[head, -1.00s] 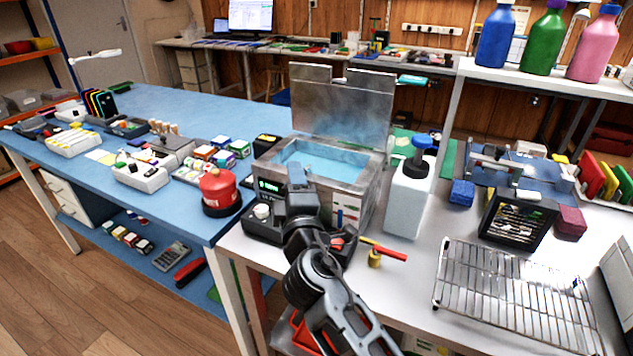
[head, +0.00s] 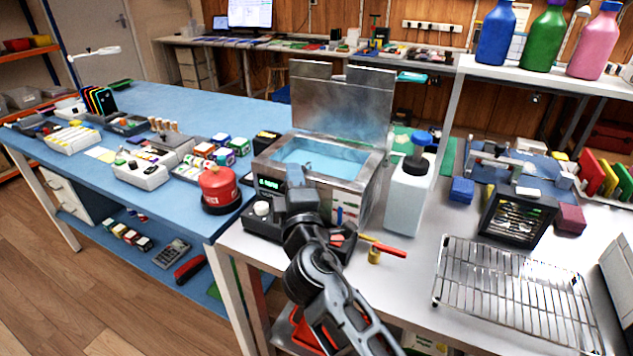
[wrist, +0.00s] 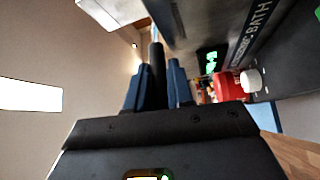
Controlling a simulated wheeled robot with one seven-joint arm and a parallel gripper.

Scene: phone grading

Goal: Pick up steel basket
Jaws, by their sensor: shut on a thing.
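My gripper (wrist: 156,82) shows in the wrist view with its two dark blue fingers shut on an upright black handle (wrist: 156,68). In the head view my gripper (head: 295,175) is at the front wall of the steel bath (head: 352,186), and my own wrist hides part of that wall. The bath lid stands open and blue liquid shows inside. The steel basket itself cannot be made out clearly in either view; I cannot tell from these frames how the handle joins it.
A white jug (head: 407,200) stands right of the bath. A screwdriver with a red handle (head: 390,250) lies in front. A wire rack (head: 515,290) lies at the right. A red canister (head: 219,188) stands on the blue bench at the left.

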